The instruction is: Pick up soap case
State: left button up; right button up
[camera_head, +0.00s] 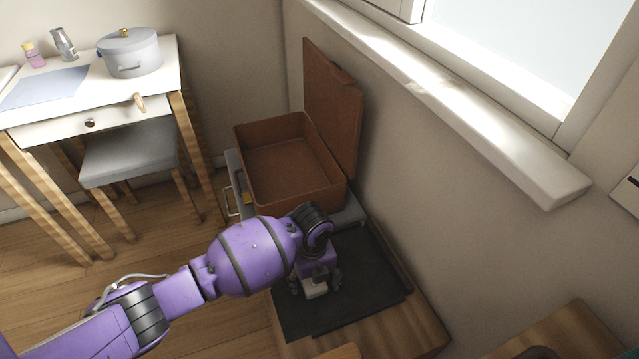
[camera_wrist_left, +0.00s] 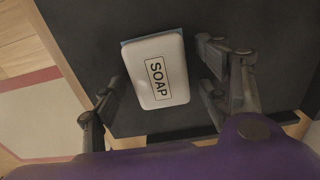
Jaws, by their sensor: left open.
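The soap case is a white, rounded box with a "SOAP" label. It shows between the fingers in the left wrist view (camera_wrist_left: 156,72). In the head view the soap case (camera_head: 315,289) is partly hidden below my gripper, over a dark mat (camera_head: 365,262). My left gripper (camera_head: 316,284) points down at it. In the left wrist view the fingers of my left gripper (camera_wrist_left: 160,98) are spread on both sides of the case, with a visible gap at the right finger. My right gripper is not in view.
An open brown suitcase (camera_head: 262,122) stands behind the mat, its lid against the wall. A white table (camera_head: 165,68) with a lidded pot (camera_head: 130,55) and a grey stool (camera_head: 128,158) stand at the left. A window sill (camera_head: 480,125) juts out at the right.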

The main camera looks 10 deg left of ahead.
pick_arm(q)
jog(key=shift+w+r, duration=0.1)
jog(key=c, duration=1.3)
